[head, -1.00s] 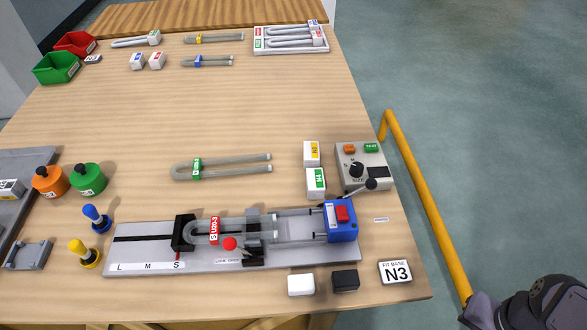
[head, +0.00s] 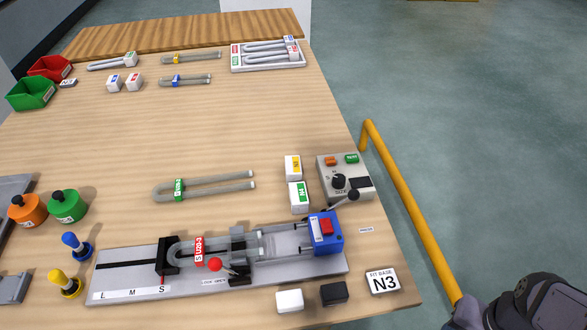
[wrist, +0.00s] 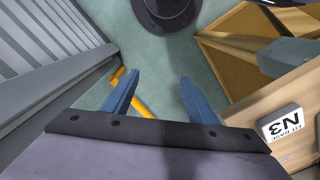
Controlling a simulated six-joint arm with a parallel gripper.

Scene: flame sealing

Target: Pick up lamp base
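A white lamp base with a yellow label (head: 293,167) stands on the table right of centre in the head view; its small print is hard to read. A white base with a green label, N4 (head: 298,196), stands just in front of it. Two more white bases, one with a blue label (head: 114,83) and one with a red label (head: 133,82), stand at the back left. A card reading FIT BASE N3 (head: 382,281) lies at the front right corner; it also shows in the wrist view (wrist: 283,123). My gripper (wrist: 154,88) is open and empty, over the floor beside the table.
A sealing fixture (head: 130,283) holds a U-shaped tube (head: 215,247) with a blue block (head: 325,231) at its right end. A control box (head: 345,172) stands right of the bases. A yellow rail (head: 405,215) runs along the table's right side.

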